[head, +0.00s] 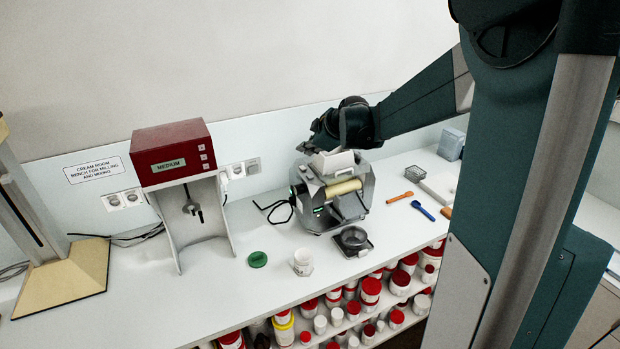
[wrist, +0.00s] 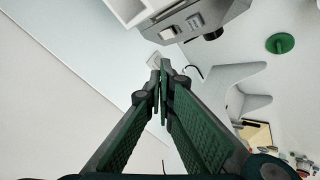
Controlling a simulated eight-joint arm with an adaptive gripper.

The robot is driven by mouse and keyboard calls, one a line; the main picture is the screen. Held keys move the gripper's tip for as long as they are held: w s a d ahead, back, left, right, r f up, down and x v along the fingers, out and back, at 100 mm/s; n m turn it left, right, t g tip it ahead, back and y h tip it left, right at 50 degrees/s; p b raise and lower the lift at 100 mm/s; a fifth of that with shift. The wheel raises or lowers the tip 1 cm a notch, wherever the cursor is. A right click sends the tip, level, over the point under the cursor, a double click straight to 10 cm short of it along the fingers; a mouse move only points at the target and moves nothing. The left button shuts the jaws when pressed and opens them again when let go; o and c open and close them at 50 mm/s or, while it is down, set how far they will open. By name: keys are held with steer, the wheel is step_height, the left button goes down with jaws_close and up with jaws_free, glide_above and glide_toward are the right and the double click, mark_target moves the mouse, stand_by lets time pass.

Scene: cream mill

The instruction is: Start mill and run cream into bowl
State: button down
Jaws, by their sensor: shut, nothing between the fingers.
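The mill (head: 314,190) is a grey machine with a cream-coloured roller (head: 344,188) and a white hopper (head: 333,163) on top. A green glow shows on its left side. In the wrist view part of the mill (wrist: 230,16) is at the top, with two pale switches (wrist: 168,33) and a black knob (wrist: 213,34). A dark bowl (head: 353,238) stands in front of the mill; its contents are unclear. My gripper (head: 310,147) is above the mill's back left, by the hopper. In the wrist view its fingers (wrist: 161,68) are shut and empty, apparently apart from the mill.
A red-topped mixer (head: 172,152) reading MEDIUM stands left of the mill. A white jar (head: 303,262) and green lid (head: 258,259) lie between them. Blue (head: 423,211) and orange (head: 400,197) spatulas lie to the right.

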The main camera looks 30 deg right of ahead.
steer(key=shift+f+b, duration=1.8)
steer(key=shift+f, duration=1.8)
steer(key=shift+f, duration=0.15)
steer(key=shift+f+b, duration=0.3)
steer(key=shift+b, duration=0.05)
steer(key=shift+f+b, duration=0.3)
steer(key=shift+f, duration=0.1)
steer(key=shift+r, duration=0.15)
steer(key=shift+r+p, duration=0.4)
steer(key=shift+r, duration=0.25)
steer(key=shift+r, duration=0.1)
steer(key=shift+r+p, duration=1.15)
steer(key=shift+r, duration=1.3)
